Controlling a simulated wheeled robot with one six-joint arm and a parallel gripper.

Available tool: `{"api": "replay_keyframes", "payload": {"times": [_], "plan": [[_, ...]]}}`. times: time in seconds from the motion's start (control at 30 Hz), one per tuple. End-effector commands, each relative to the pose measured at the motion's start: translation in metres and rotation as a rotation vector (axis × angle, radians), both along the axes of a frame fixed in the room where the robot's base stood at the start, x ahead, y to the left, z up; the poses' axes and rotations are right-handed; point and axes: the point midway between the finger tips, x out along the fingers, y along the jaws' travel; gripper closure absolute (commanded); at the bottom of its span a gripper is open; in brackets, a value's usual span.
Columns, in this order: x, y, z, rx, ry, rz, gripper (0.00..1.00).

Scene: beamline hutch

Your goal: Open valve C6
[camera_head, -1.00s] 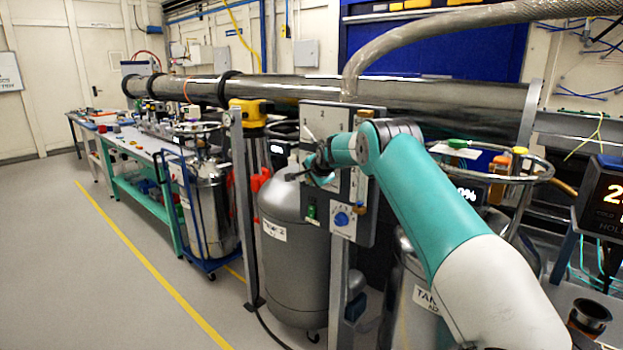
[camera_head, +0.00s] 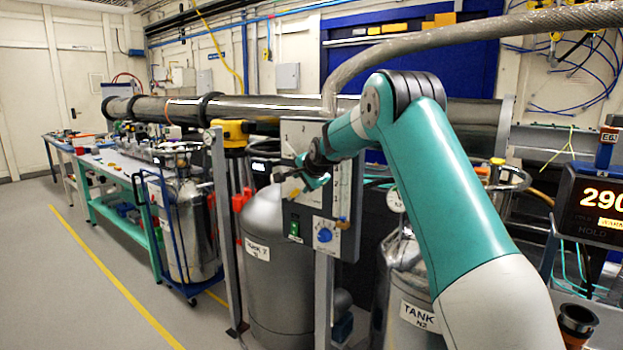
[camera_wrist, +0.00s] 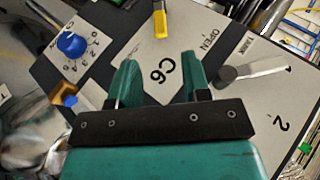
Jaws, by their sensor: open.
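The grey valve panel (camera_head: 312,203) stands on a post in front of the tanks. In the wrist view a white plate labelled C6 (camera_wrist: 163,70) fills the middle, with the word OPEN beside it. A metal lever (camera_wrist: 262,68) with a dark round hub lies to the right of my fingers. A yellow handle-like piece (camera_wrist: 165,20) shows at the top; I cannot tell which part belongs to the valve. My gripper (camera_wrist: 160,80) is open and empty, its two fingers over the panel and apart from the lever. In the head view my wrist hides part of the panel.
A blue dial (camera_wrist: 71,44) and a brass fitting (camera_wrist: 65,97) sit on the panel. A green switch (camera_head: 294,228) is low on it. A braided hose (camera_head: 420,42) and a large steel pipe (camera_head: 250,107) run behind. Tanks stand below; open floor (camera_head: 60,280) is at left.

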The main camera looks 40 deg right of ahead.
Motion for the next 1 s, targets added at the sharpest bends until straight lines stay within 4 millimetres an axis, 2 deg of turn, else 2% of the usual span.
{"api": "replay_keyframes", "payload": {"times": [0.1,0.3,0.7,0.77,0.87,0.9,0.97,1.0], "plan": [[-0.021,0.005,0.016,-0.001,-0.002,0.0,0.56],[-0.044,0.01,0.036,0.0,0.0,-0.001,0.56],[-0.052,0.013,0.042,0.001,0.002,-0.001,0.56],[-0.052,0.014,0.042,0.0,0.003,0.002,0.68],[-0.057,0.037,0.044,-0.017,0.028,0.065,0.91],[-0.062,0.058,0.044,-0.033,0.053,0.124,1.0],[-0.078,0.101,0.043,-0.069,0.105,0.255,1.0],[-0.095,0.136,0.041,-0.102,0.146,0.37,1.0]]}}
